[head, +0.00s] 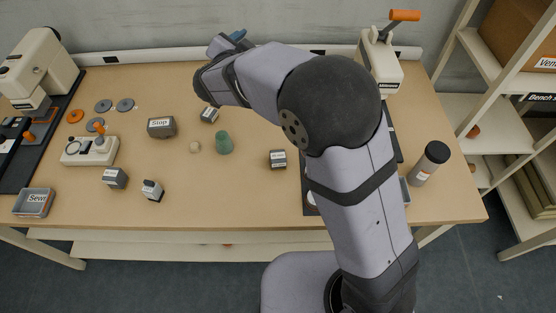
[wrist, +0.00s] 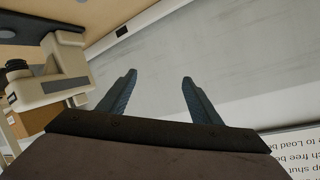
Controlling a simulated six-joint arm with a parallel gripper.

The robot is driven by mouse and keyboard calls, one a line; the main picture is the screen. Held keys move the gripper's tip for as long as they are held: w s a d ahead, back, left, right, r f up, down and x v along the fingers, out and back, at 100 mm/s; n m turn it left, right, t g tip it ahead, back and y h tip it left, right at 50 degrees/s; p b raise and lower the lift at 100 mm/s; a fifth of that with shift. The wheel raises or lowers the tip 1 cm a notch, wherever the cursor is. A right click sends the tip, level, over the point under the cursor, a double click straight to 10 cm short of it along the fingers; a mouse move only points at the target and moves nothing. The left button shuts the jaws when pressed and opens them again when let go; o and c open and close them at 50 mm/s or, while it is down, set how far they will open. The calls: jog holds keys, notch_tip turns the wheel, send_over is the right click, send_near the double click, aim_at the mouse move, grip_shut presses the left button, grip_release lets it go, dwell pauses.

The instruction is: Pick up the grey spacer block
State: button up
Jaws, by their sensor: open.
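Several small grey blocks with white labels lie on the wooden table in the head view. One grey block (head: 115,178) and a darker one (head: 152,190) are at the front left. Another block (head: 209,115) lies below my forearm's end, and one (head: 277,158) is right of centre. A larger grey block (head: 161,128) is labelled "Stop". The small labels are too small to read, so I cannot tell which is the spacer. My gripper (wrist: 159,76) is open and empty in the wrist view, facing the wall. Its blue fingers (head: 238,35) show near the table's back edge, away from the blocks.
A green cup-like piece (head: 223,143) and a small beige ball (head: 195,147) stand mid-table. A joystick box (head: 89,151), flat discs (head: 103,106) and a tray (head: 34,203) are left. A dark-capped cylinder (head: 430,164) stands right. My arm hides part of the right side.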

jog(key=s+f+m+g+h, duration=0.3)
jog(key=s+f+h, duration=0.3)
jog(key=s, duration=0.2)
jog(key=m+g+h+b, duration=0.1)
jog(key=m+g+h, duration=0.15)
jog(key=g, duration=0.25)
send_over(273, 157)
jog(key=s+a, duration=0.2)
jog(key=a, duration=0.3)
notch_tip(273, 157, down, 4)
jog(key=shift+n+h, duration=0.45)
notch_tip(273, 157, down, 10)
jog(key=shift+d, duration=0.1)
jog(key=shift+f, duration=0.4)
jog(key=shift+w+d+f+p, duration=0.15)
jog(key=shift+w+d+p, duration=0.15)
jog(key=shift+d, duration=0.35)
jog(key=shift+f+p+x, duration=0.2)
jog(key=shift+p+x, duration=0.5)
jog(key=shift+x, duration=0.8)
jog(key=shift+f+p+x, duration=0.15)
jog(key=shift+p+x, duration=0.5)
jog(key=shift+x, duration=0.8)
jog(key=shift+s+a, duration=0.1)
jog(key=shift+s, duration=0.05)
jog(key=c, duration=1.2)
